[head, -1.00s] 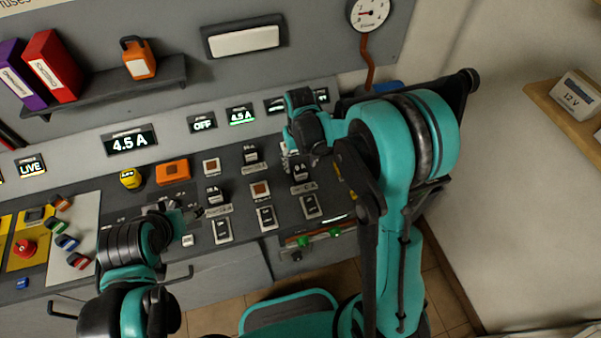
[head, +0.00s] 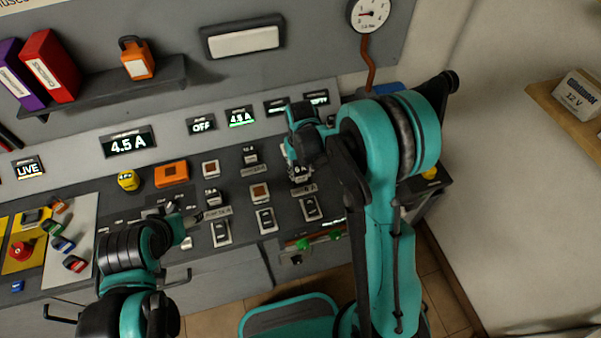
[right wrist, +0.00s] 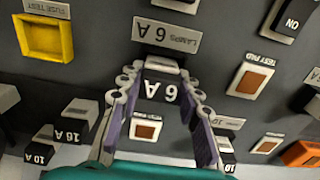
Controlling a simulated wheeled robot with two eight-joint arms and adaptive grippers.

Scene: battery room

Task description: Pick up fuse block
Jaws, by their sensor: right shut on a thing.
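A dark and grey fuse block marked 6 A (head: 300,173) is on the right part of the sloping console. It also shows in the right wrist view (right wrist: 160,92), just below the LAMPS 6 A label. My right gripper (head: 290,156) is shut on this block, with one finger on each side of it in the right wrist view (right wrist: 158,88). I cannot tell whether the block is clear of its socket. My left gripper (head: 185,222) is over the console's front middle, apart from the block, and its jaw opening is unclear.
Other fuse blocks stand nearby, one at the back (head: 250,156) and one to the left (head: 212,196). Switches (head: 265,220) line the front. A yellow FUSE TEST socket (right wrist: 45,38) and a test pad (right wrist: 250,77) flank the block in the right wrist view.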

